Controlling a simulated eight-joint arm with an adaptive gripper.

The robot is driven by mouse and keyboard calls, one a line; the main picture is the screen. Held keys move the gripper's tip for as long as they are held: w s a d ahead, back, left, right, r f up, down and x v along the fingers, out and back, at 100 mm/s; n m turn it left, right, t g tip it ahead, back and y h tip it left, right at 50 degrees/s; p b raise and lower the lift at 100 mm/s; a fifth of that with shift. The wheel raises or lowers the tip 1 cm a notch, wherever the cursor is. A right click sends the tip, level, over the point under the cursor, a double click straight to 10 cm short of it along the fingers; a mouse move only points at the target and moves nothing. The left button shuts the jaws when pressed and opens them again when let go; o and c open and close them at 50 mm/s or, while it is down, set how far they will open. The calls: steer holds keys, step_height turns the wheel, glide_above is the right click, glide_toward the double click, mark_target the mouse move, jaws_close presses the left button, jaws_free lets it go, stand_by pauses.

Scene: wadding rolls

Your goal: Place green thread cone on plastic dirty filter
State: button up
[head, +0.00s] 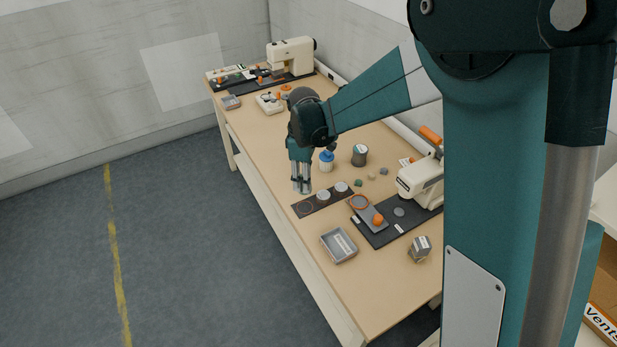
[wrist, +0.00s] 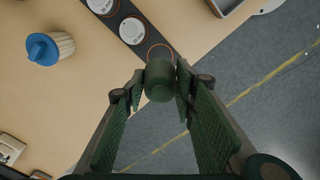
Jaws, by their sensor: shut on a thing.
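My gripper (wrist: 160,88) is shut on a small dark green thread cone (wrist: 158,80), held between its fingertips in the wrist view.
The dark strip (wrist: 146,45) has two white discs (wrist: 132,30) and an orange-ringed spot (wrist: 160,52) beside the held cone.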

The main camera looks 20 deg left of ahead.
steer(key=w+d+r+p, duration=0.2)
steer(key=w+d, duration=0.3)
steer(key=w, duration=0.5)
steer(key=w+d+r+p, duration=0.2)
steer(key=w+d, duration=0.3)
steer(key=w, duration=0.5)
steer(key=w+d+r+p, duration=0.2)
steer(key=w+d, duration=0.3)
steer(key=w, duration=0.4)
steer(key=shift+w+d+r+p, duration=0.3)
steer(key=shift+w+r+p, duration=0.1)
steer(key=shift+r, duration=0.45)
steer(key=shift+f, duration=0.1)
glide_above(361, 149)
steer(key=shift+w+a+f, duration=0.1)
steer(key=shift+f, duration=2.95)
steer(key=shift+f, duration=1.85)
steer(key=shift+f, duration=0.2)
